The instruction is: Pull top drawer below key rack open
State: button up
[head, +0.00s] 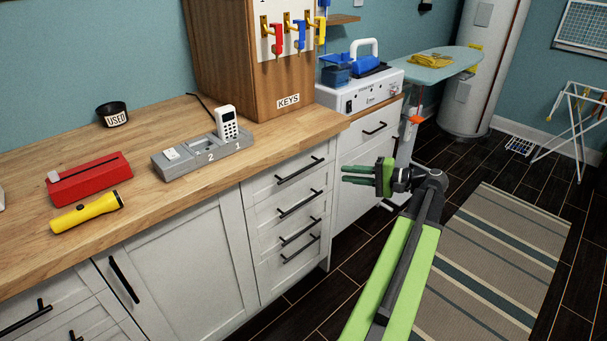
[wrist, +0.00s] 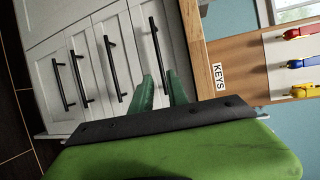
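The key rack (head: 287,60) is a wooden box with a KEYS label and hanging keys, standing on the counter. Below it is a white cabinet with several stacked drawers. The top drawer (head: 283,188) is shut, flush with the cabinet front, with a black bar handle (head: 300,170). The handle also shows in the sideways wrist view (wrist: 154,55). My gripper (head: 346,174) is in front of the drawers, to the right of the handle in the head view. Its green fingers (wrist: 159,76) are apart with nothing between them, and the tips appear clear of the handle.
The wooden counter (head: 130,225) holds a grey tray (head: 203,155), a red box, a yellow flashlight (head: 87,212) and a black USED cup. A neighbouring drawer unit (head: 367,150) stands to the right. A striped rug (head: 500,260) lies on dark floor, which is clear before the drawers.

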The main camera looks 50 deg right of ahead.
aim_at(303, 171)
jog(key=b+x, duration=0.2)
jog(key=x, duration=1.4)
jog(key=shift+f+b, duration=0.15)
jog(key=shift+b, duration=0.2)
grip_shut()
jog(key=shift+s+a, duration=0.1)
dwell(0.3)
